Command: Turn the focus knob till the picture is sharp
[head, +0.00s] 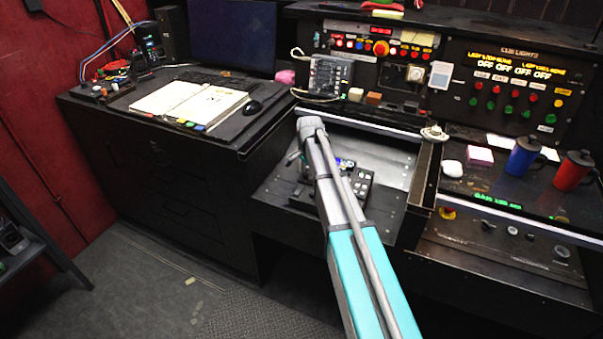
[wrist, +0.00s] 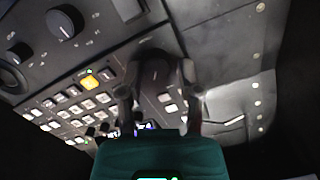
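In the wrist view my gripper (wrist: 158,82) reaches over a dark panel, with one finger on each side of a large dark knob (wrist: 154,74) that has a pale pointer line. I cannot tell whether the fingers touch it. No label is readable on it. Two more round knobs, an upper one (wrist: 65,22) and a lower one (wrist: 14,58), sit at the left of this panel. In the head view my arm comes down over the recessed black panel (head: 362,186) in the desk and hides most of it and the gripper. The monitor (head: 232,36) at the back is dark blue, with no picture readable.
Small pale buttons and one lit amber button (wrist: 90,82) lie left of the gripper. On the right desk stand a blue mug (head: 523,156) and a red mug (head: 573,170). An open book (head: 190,101) lies on the left desk. A cue-light panel (head: 512,88) stands behind.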

